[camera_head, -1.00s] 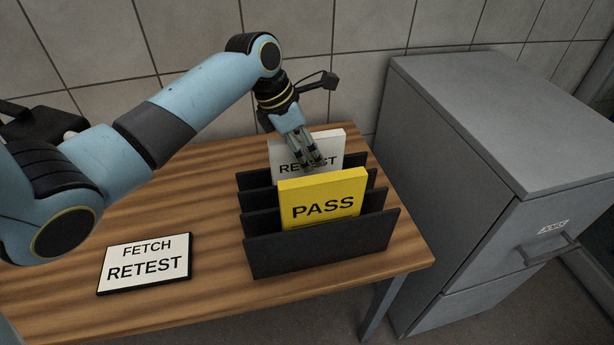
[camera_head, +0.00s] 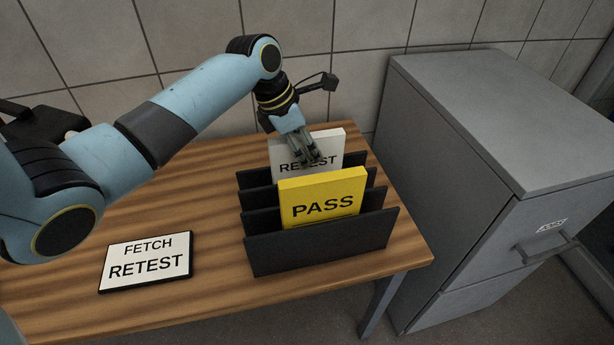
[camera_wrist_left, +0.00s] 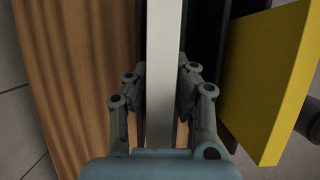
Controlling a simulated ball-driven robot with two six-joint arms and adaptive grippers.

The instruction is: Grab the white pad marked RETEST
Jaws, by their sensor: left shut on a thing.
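The white pad marked RETEST (camera_head: 330,143) stands upright in the rear slot of a black rack (camera_head: 320,252). My left gripper (camera_head: 311,160) is at the pad's top edge and partly covers its lettering. In the left wrist view the white pad's edge (camera_wrist_left: 164,60) runs between the two fingers (camera_wrist_left: 160,95), which are shut on it from both sides. The pad's lower part is hidden by the rack and the yellow pad. My right gripper is not in view.
A yellow pad marked PASS (camera_head: 322,197) stands in front of the white one. A sign reading FETCH RETEST (camera_head: 146,262) lies on the wooden table (camera_head: 215,187). A grey cabinet (camera_head: 480,130) stands to the right, a tiled wall (camera_head: 190,40) behind.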

